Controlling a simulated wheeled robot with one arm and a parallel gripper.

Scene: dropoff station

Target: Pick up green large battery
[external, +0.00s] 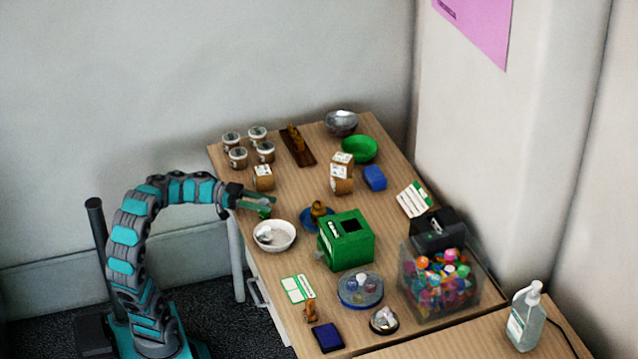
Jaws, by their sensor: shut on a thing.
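My gripper (266,203) reaches in from the left over the left edge of the table, above and behind the white bowl. It is shut on a small green thing (262,211), which I take to be the green large battery. The battery shows only partly between and below the fingers, and its exact shape is too small to make out. It appears to be held above the tabletop, but the height of the gap is hard to tell.
A white bowl (274,246) stands just in front of my gripper. A green box (358,257) with a dark opening stands right of it. A clear bin (409,285) of colourful pieces is at right. Several cups and brown boxes (263,184) stand farther back.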

